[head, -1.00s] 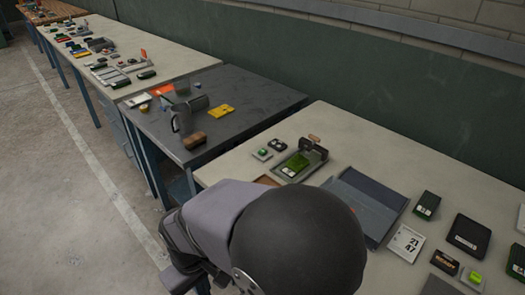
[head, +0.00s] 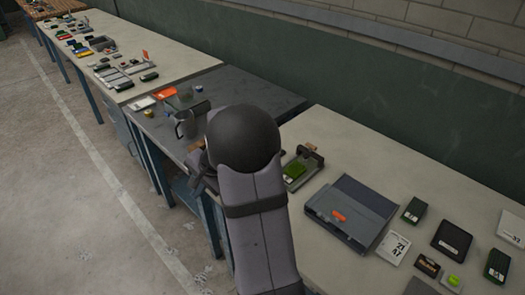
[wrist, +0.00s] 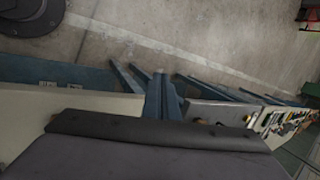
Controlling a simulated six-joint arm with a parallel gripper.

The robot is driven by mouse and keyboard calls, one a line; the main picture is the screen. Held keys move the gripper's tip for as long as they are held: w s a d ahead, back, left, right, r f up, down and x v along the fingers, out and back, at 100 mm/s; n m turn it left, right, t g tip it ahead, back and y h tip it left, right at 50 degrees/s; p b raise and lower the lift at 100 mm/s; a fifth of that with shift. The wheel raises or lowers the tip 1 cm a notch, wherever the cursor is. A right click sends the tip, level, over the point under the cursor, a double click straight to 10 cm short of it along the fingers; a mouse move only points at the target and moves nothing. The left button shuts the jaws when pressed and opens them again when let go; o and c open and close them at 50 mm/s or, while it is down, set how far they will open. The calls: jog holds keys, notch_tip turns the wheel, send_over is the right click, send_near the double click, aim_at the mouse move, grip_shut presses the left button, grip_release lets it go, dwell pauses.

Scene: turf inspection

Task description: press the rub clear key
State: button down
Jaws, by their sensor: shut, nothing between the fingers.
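No key label is readable, so I cannot tell which key is the rub clear key. A small pale box with a bright green button (head: 453,281) sits at the right front of the near bench in the head view. A green turf sample (head: 294,170) lies in a grey fixture with a dark upright head (head: 310,155), partly behind my arm. The small keys that stood left of this fixture earlier are hidden by my arm now. The wrist view shows mostly floor and my own link.
A blue-grey tray (head: 375,234) with an orange item (head: 338,215) lies on the near bench. White cards, dark boxes and a green-topped box (head: 414,209) stand right of it. A dark bench with a metal jug (head: 186,127) is beyond my arm. A wall (head: 420,130) runs behind.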

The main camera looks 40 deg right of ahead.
jog(key=d+r+m+t+h+p, duration=0.1)
jog(key=d+m, duration=0.4)
jog(key=d, duration=0.5)
jog(key=w+d+r+m+t+h+p, duration=0.1)
jog(key=d+m+p, duration=0.3)
jog(key=d, duration=0.6)
jog(key=w+d+r+m+t+h+p, duration=0.1)
jog(key=d+r+m+h+p, duration=0.1)
jog(key=d+m, duration=0.4)
jog(key=d, duration=0.5)
jog(key=shift+w+r+t+h, duration=0.15)
jog(key=shift+r+t+h, duration=0.05)
jog(key=shift+t+h, duration=0.2)
jog(key=shift+f, duration=0.1)
notch_tip(320, 180, down, 7)
jog(key=b, duration=0.5)
jog(key=shift+f, duration=0.2)
jog(key=shift+f+b, duration=0.6)
jog(key=shift+b, duration=0.3)
jog(key=shift+f+b, duration=1)
jog(key=shift+b, duration=0.15)
jog(key=shift+r, duration=0.1)
jog(key=shift+r+p, duration=0.7)
jog(key=shift+r, duration=0.15)
